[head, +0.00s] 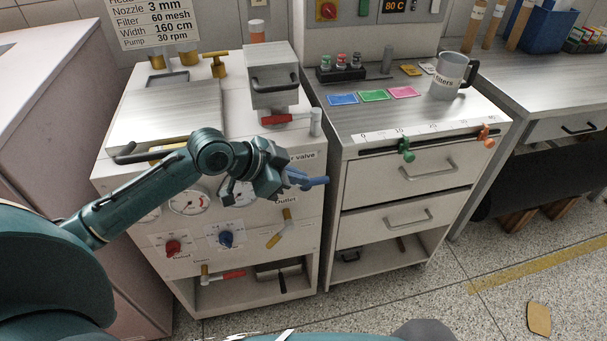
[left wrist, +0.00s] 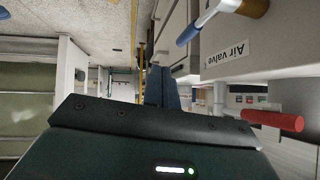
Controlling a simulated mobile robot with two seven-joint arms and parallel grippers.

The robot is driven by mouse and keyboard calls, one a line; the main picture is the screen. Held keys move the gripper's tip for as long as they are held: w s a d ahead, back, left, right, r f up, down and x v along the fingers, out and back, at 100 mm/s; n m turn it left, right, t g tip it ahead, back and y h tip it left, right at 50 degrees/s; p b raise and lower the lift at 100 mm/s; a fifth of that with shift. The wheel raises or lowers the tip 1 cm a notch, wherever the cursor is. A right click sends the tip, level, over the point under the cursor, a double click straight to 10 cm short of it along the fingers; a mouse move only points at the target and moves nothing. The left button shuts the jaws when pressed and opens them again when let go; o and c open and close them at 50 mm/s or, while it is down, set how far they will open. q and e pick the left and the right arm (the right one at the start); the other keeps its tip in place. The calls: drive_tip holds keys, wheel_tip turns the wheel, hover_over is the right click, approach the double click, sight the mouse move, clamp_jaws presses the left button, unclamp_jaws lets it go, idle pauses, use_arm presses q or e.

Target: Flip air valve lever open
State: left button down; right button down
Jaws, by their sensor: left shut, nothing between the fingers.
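The air valve lever (head: 314,182) has a blue handle and sticks out from the front of the white machine, below the "Air valve" label (head: 302,157). In the left wrist view the blue lever (left wrist: 205,25) is at the top right, with a silver shank and a brass-coloured base, beside the label (left wrist: 235,48). My left gripper (head: 280,181) is in front of the machine panel, close to the lever on its left in the head view. In the left wrist view its fingers (left wrist: 163,88) are together and empty, apart from the lever. The hand hides part of the lever's base.
A red-handled lever (head: 283,118) sits above the label. A drawer cabinet (head: 400,190) stands to the right.

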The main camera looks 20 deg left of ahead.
use_arm(q)
drive_tip(key=a+r+m, duration=0.1)
drive_tip(key=a+r, duration=0.3)
drive_tip(key=r, duration=0.1)
drive_tip(key=shift+w+r+g, duration=0.4)
use_arm(e)
drive_tip(key=shift+a+f, duration=0.15)
drive_tip(key=shift+a, duration=0.3)
use_arm(q)
hover_over(321, 178)
drive_tip(key=s+a, duration=0.1)
drive_tip(key=s, duration=0.2)
wheel_tip(321, 178, down, 7)
drive_tip(key=f, duration=0.4)
drive_tip(key=shift+w+a, duration=0.35)
drive_tip(key=shift+a, duration=0.05)
use_arm(e)
drive_tip(key=shift+w+d, duration=0.15)
use_arm(q)
drive_tip(key=shift+w, duration=0.1)
